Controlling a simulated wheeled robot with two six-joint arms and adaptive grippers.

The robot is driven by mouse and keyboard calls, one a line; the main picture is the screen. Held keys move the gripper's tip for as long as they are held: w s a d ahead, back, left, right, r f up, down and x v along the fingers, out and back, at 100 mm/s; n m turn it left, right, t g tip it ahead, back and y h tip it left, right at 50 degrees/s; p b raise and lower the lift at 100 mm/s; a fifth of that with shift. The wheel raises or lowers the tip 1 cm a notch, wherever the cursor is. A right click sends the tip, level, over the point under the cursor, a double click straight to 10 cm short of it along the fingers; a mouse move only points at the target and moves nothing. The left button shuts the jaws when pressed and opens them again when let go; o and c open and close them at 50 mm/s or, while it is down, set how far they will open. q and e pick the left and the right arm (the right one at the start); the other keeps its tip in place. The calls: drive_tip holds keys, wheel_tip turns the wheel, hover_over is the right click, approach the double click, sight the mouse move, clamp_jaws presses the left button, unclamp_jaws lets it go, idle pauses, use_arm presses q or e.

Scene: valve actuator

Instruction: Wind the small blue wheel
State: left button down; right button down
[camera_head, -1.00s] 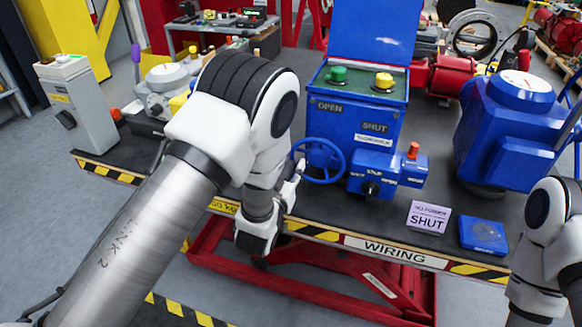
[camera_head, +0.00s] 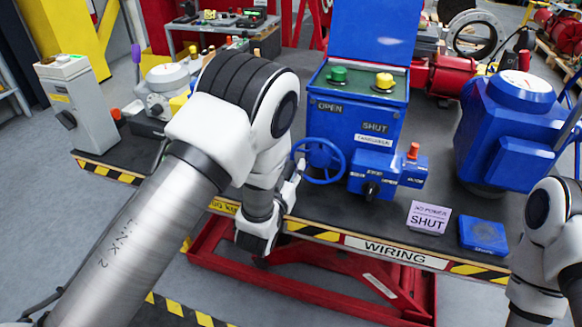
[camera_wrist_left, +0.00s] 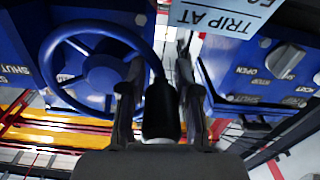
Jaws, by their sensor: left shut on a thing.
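The small blue wheel (camera_head: 321,163) is a spoked handwheel on the front left of the blue actuator box (camera_head: 355,125). It fills the left of the left wrist view (camera_wrist_left: 98,72), where it hangs upside down. My left gripper (camera_head: 292,186) is at the wheel's left side in the head view, partly hidden by its own arm. In the left wrist view my left gripper (camera_wrist_left: 160,95) has its two fingers on either side of a dark handle (camera_wrist_left: 161,112) at the wheel's rim and is shut on it. My right gripper is out of view.
A blue block with a red knob (camera_head: 388,172) sits right of the wheel. A SHUT sign (camera_head: 429,217) and a flat blue box (camera_head: 483,236) lie on the bench to the right. A big blue motor (camera_head: 508,130) stands behind them. A grey box (camera_head: 77,105) stands at left.

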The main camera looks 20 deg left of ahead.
use_arm(q)
drive_tip(key=c, duration=1.1)
unclamp_jaws()
drive_tip(key=shift+s+f, duration=0.15)
drive_tip(key=shift+f, duration=0.15)
drive_tip(key=shift+c, duration=0.2)
drive_tip(key=shift+r, duration=0.1)
drive_tip(key=s, duration=1.1)
drive_tip(key=shift+s+a, duration=0.15)
drive_tip(key=shift+s, duration=0.25)
drive_tip(key=shift+c, duration=0.3)
